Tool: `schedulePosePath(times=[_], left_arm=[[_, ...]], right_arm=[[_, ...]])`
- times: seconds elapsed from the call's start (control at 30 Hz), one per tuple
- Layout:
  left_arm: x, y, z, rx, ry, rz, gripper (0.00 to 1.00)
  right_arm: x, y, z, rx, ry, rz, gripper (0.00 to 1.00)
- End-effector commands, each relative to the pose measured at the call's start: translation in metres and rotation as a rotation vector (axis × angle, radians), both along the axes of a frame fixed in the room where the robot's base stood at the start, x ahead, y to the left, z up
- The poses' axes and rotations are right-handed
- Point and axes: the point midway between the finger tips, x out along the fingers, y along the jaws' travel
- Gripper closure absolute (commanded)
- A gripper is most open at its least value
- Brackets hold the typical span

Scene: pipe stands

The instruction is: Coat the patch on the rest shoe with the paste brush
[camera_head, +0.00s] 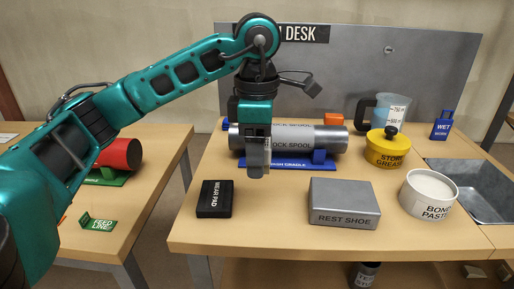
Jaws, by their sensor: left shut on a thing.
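The rest shoe (344,203) is a grey block with its name on the front, at the front middle of the desk. I cannot make out a separate patch on its plain top. My left gripper (257,166) points down, above and left of the shoe and apart from it. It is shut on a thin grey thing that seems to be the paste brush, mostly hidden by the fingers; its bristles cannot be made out. The white bond paste tub (430,193) stands open, right of the shoe, with pale paste inside. My right gripper is not in view.
A black wear pad (215,199) lies left of the shoe. Behind my gripper, the grey dock spool (321,139) rests on a blue cradle (289,164). A yellow grease pot (387,150), a jug (383,117) and a metal tray (468,186) stand right. Bare desk separates pad and shoe.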

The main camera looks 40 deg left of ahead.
Motion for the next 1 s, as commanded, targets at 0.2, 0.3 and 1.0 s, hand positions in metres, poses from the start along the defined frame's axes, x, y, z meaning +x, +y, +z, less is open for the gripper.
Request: schedulePosePath(times=[0.2,0.3,1.0], left_arm=[[0.000,0.000,-0.016,0.000,0.000,0.000,0.57],[0.000,0.000,-0.022,0.001,0.001,0.000,0.57],[0.000,0.000,-0.042,0.000,0.000,0.000,0.57]], right_arm=[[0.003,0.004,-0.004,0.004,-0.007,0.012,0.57],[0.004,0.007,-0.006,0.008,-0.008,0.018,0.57],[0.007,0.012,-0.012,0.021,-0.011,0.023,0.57]])
